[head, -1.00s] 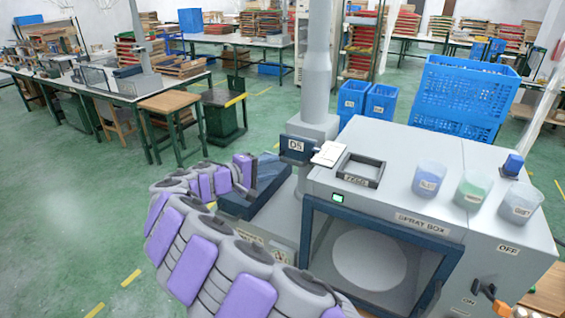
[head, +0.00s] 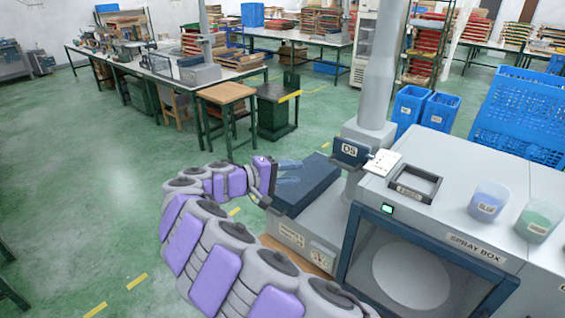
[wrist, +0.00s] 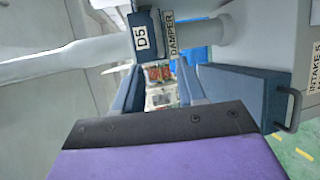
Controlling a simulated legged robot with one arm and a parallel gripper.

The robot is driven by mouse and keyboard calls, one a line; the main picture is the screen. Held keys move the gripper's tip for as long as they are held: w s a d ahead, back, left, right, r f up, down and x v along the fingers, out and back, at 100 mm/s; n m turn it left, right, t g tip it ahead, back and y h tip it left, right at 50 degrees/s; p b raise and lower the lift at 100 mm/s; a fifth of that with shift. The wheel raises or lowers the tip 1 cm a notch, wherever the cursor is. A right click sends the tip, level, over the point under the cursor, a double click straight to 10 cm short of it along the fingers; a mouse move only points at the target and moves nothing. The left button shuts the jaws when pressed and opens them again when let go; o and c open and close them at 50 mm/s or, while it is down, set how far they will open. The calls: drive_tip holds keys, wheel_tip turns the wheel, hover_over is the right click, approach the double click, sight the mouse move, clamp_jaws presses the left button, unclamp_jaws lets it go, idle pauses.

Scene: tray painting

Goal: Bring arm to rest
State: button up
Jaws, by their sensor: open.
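My gripper (head: 288,171) shows in the head view at the end of my purple and grey arm. It is just left of and in front of the D5 damper handle (head: 349,150), by the dark blue top of the intake unit (head: 315,190). In the wrist view my gripper (wrist: 162,92) is open, with nothing between its fingers. The D5 damper label (wrist: 143,37) is just above it there, and the intake unit's blue side (wrist: 240,85) is to its right. I cannot tell the exact clearance to the intake unit.
The grey spray box (head: 470,245) stands at the right, with a blue cup (head: 489,201) and a green cup (head: 538,220) on top. A grey duct (head: 378,80) rises behind the damper. Green floor (head: 90,200) is open at the left.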

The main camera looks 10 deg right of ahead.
drive_tip(key=s+d+r+m+g+y, duration=0.25)
drive_tip(key=s+d, duration=0.35)
drive_tip(key=s, duration=0.4)
drive_tip(key=s+d+r+m+g+y, duration=0.2)
drive_tip(key=s+d+m+g, duration=0.1)
drive_tip(key=s+d, duration=0.55)
drive_tip(key=s+a+f+y, duration=0.3)
drive_tip(key=s+a+f, duration=0.1)
drive_tip(key=s, duration=0.4)
drive_tip(key=s+a+f+n+y, duration=0.1)
drive_tip(key=s+a+f+y, duration=0.3)
drive_tip(key=s+a, duration=0.3)
drive_tip(key=s+a+f+y, duration=0.3)
drive_tip(key=s+a+f, duration=0.1)
drive_tip(key=s, duration=0.7)
drive_tip(key=shift+a+n+y, duration=0.35)
drive_tip(key=shift+a, duration=0.4)
drive_tip(key=shift+f, duration=0.1)
